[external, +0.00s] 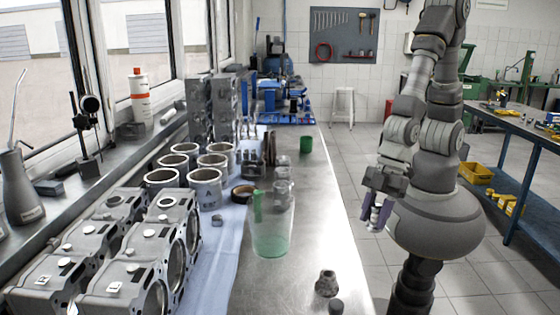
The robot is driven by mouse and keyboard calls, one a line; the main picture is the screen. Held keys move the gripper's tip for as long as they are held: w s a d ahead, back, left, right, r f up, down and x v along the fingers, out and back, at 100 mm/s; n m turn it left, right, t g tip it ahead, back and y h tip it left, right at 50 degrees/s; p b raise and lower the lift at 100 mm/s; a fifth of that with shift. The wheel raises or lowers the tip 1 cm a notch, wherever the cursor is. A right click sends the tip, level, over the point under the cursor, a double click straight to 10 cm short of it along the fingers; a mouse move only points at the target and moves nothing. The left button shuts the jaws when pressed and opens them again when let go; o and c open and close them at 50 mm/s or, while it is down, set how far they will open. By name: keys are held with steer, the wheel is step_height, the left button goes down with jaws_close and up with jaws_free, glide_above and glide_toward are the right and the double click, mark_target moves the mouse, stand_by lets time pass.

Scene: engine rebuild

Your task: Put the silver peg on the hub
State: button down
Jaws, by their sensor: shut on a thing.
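My gripper (374,222) hangs fingers down at the right of the bench's edge, at the end of my arm. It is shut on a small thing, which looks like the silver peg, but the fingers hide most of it. A grey, flanged, stepped piece that looks like the hub (327,284) stands on the near right of the bench. My gripper is above and to the right of it, well apart. A small dark round piece (336,307) sits just in front of it, partly cut off by the frame's lower edge.
A clear green-tinted bin (272,232) stands on the metal bench (317,190), left of my gripper. Engine blocks (130,260) and several cylinder sleeves (205,188) fill the left. A green cup (306,144) stands farther back. The bench's right strip is mostly clear.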

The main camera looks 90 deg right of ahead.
steer(key=w+a, duration=0.3)
steer(key=w, duration=0.1)
steer(key=w+a+f+b, duration=0.1)
steer(key=w+a, duration=0.2)
steer(key=w, duration=0.1)
steer(key=w+a+b, duration=0.1)
steer(key=w+a, duration=0.3)
steer(key=shift+f, duration=0.25)
steer(key=shift+w+a+f+b, duration=0.15)
steer(key=shift+f+b, duration=0.6)
steer(key=shift+f, duration=1)
steer(key=shift+f, duration=0.15)
steer(key=c, duration=0.7)
jaws_free()
steer(key=shift+r, duration=0.25)
steer(key=p+v, duration=0.3)
steer(key=v, duration=0.9)
